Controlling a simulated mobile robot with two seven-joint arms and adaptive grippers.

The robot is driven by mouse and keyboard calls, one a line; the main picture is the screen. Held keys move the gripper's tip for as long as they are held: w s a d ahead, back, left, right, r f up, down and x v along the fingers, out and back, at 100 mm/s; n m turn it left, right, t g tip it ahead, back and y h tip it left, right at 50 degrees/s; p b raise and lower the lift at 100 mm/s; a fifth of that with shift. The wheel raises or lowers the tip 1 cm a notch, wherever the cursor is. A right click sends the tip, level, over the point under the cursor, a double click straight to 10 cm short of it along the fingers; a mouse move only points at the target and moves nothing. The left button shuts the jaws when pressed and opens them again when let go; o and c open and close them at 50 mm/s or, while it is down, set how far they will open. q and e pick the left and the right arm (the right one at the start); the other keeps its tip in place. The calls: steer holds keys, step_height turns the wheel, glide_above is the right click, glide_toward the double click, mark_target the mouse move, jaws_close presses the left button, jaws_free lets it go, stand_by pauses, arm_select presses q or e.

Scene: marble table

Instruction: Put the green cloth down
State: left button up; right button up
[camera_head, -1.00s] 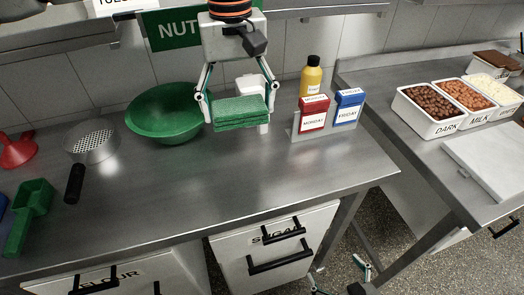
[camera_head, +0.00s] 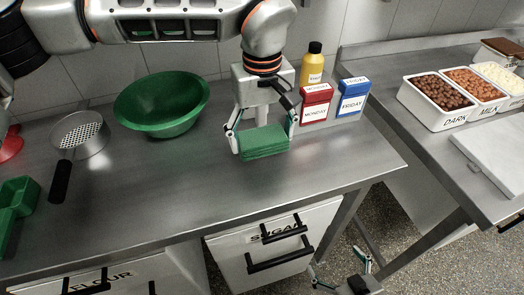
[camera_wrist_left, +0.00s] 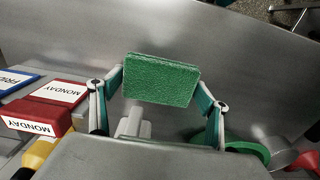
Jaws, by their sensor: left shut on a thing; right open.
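The green cloth (camera_head: 264,145) is a folded, layered block. My left gripper (camera_head: 262,138) is shut on it, with one finger at each side. The cloth is over the steel table, in front of the red and blue boxes. I cannot tell whether its underside touches the table. In the left wrist view the cloth (camera_wrist_left: 160,80) sits between the fingertips of my left gripper (camera_wrist_left: 158,88), with steel surface behind it. My right gripper (camera_head: 341,278) is open and empty, low beside the drawers, partly cut off by the frame's bottom edge.
A green bowl (camera_head: 162,108) stands left of the cloth. A red box (camera_head: 315,103), a blue box (camera_head: 352,98) and a yellow bottle (camera_head: 312,68) stand behind it to the right. The steel table (camera_head: 180,190) is clear in front.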

mark_target(262, 161)
arm_select(q)
steer(key=shift+f, duration=2.55)
steer(key=shift+f, duration=0.1)
steer(key=o, duration=1)
step_height(262, 161, up, 12)
steer(key=shift+r+p, duration=0.15)
steer(key=shift+p, duration=0.15)
